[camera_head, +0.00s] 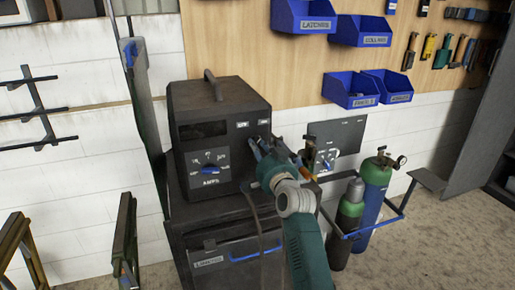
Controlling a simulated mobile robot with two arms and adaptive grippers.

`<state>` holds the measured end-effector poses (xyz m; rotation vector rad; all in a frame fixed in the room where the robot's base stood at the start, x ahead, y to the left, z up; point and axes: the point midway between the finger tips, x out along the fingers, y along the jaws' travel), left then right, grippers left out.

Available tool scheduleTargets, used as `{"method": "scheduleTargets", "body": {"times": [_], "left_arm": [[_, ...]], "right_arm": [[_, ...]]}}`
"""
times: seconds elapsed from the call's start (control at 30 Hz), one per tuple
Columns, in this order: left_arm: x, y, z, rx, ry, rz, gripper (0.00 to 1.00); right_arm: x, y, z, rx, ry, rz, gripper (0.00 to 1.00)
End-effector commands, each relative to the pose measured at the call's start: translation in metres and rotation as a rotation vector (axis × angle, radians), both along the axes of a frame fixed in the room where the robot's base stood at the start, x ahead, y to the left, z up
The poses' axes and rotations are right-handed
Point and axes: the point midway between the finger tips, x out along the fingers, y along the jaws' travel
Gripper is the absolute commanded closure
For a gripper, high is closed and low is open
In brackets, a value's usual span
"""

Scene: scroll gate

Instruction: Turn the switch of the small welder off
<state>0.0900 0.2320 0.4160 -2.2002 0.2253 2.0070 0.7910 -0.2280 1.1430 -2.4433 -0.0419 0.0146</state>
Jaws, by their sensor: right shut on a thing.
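The small welder (205,107) is a dark box with a top handle, standing on a dark cabinet. Its front has a dial marked AMPS (211,170) with blue marks, and two small white labels at the upper right. My right gripper (256,147) is at the front face just below those labels. It is shut at the welder's switch, which the fingers mostly hide, so I cannot tell its setting. My left gripper is not in view.
Gas cylinders (374,190) stand at the right inside a blue-railed rack. A dark panel with a dial (326,163) is on the wall behind my right arm. Blue bins (351,91) hang above. A metal post (140,90) rises left of the welder.

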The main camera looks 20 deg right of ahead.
Motion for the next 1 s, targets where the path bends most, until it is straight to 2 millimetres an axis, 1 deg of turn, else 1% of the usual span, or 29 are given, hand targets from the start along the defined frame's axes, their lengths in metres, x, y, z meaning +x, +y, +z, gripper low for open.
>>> {"method": "scheduleTargets", "body": {"times": [0.27,0.47,1.0], "left_arm": [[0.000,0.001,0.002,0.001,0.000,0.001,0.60],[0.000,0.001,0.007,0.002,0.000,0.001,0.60],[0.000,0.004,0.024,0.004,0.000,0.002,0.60]], "right_arm": [[0.000,-0.001,0.000,-0.047,0.000,0.000,1.00],[0.000,-0.001,0.000,-0.164,-0.003,0.000,1.00],[0.000,-0.005,0.002,-0.666,-0.020,0.001,1.00]]}}
